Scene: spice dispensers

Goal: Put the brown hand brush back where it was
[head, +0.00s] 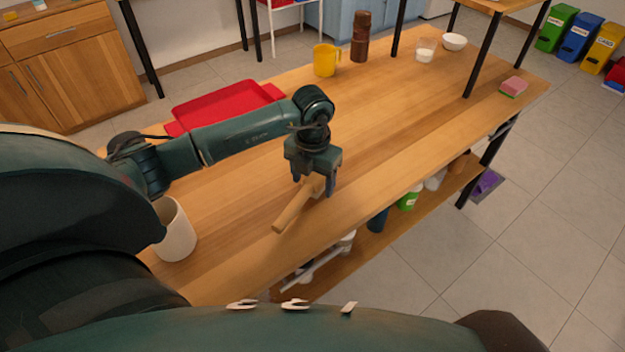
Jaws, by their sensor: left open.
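The brown hand brush (291,212) lies on the wooden table near its front edge, its handle slanting toward the lower left. Its other end is partly hidden under my left gripper (314,188). My left gripper points down over that end with its fingers open, one on each side of it; I cannot tell whether they touch the brush. My right gripper is not in view.
A red tray (192,108) lies behind my left arm. A white cup (176,235) stands at the left. A yellow mug (325,60), a brown mill-like object (360,40) and a pink-green sponge (513,86) are farther off. The table right of the gripper is clear.

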